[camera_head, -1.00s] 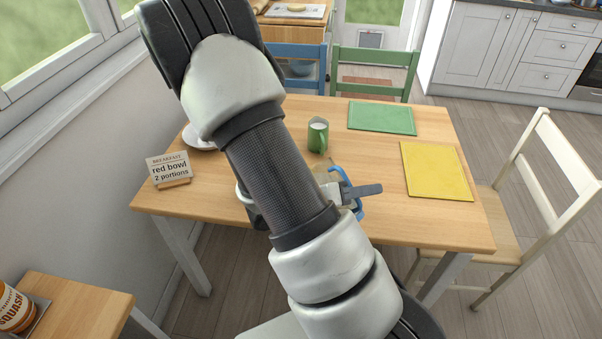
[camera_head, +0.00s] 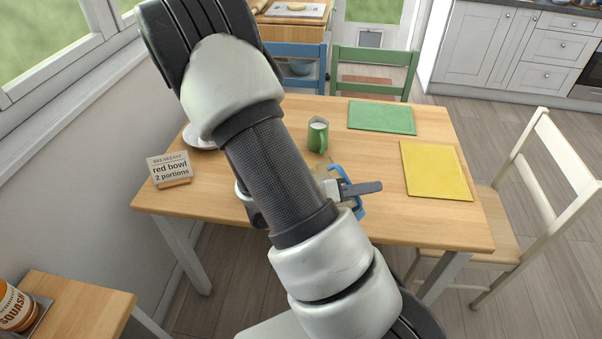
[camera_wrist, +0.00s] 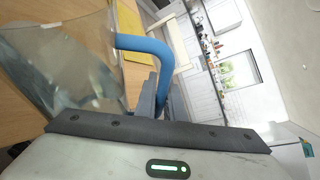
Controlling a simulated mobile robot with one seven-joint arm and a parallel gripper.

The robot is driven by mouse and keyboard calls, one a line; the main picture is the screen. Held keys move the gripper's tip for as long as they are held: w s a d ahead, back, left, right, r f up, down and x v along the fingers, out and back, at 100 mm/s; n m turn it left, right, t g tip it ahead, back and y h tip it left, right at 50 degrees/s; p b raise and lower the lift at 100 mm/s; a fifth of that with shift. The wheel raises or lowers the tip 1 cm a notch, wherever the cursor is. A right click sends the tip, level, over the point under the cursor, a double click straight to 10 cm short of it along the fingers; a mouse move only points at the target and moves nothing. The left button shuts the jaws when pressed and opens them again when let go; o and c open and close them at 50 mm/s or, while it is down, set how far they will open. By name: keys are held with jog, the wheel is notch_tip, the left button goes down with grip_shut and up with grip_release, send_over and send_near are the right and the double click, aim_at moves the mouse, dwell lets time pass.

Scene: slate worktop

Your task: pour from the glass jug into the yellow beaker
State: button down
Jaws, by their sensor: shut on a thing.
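The glass jug (camera_wrist: 70,70) is clear, with a blue handle (camera_wrist: 148,46), and fills the left of the wrist view. In the head view its blue handle (camera_head: 361,207) shows just right of my arm, over the table's near part, and most of its body is hidden. My gripper (camera_wrist: 161,95) is shut on the handle; its grey finger also shows in the head view (camera_head: 362,188). I cannot tell how far the jug is tilted. I see no yellow beaker in either view; my arm covers the middle of the table.
A green mug (camera_head: 318,136) with pale contents stands behind the jug. A green mat (camera_head: 381,118) and a yellow mat (camera_head: 436,171) lie at the right. A "red bowl, 2 portions" sign (camera_head: 170,169) and a partly hidden white dish (camera_head: 197,139) are at the left.

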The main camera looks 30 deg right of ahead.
jog(key=shift+r, duration=0.25)
dwell(0.5)
jog(key=shift+f, duration=0.3)
jog(key=f+b, duration=0.1)
jog(key=f+m+b, duration=0.1)
jog(key=f+b, duration=0.1)
jog(key=shift+s+t+y, duration=0.2)
jog(key=shift+t+y, duration=0.1)
jog(key=shift+t, duration=0.1)
jog(key=f+m+t+p, duration=0.1)
jog(key=s+f+m+p, duration=0.1)
jog(key=m, duration=0.1)
jog(key=s+d+f+m+t+y+p, duration=0.1)
jog(key=shift+s+f+m+t+p, duration=0.15)
jog(key=shift+m+t+p, duration=0.15)
jog(key=shift+m+p, duration=0.1)
jog(key=shift+a+f+m+t+y, duration=0.15)
jog(key=shift+f+m+t, duration=0.2)
jog(key=shift+f, duration=0.25)
jog(key=shift+d+f+m+t+y, duration=0.15)
jog(key=shift+f+m+t, duration=0.15)
jog(key=shift+f, duration=0.3)
jog(key=shift+a, duration=0.1)
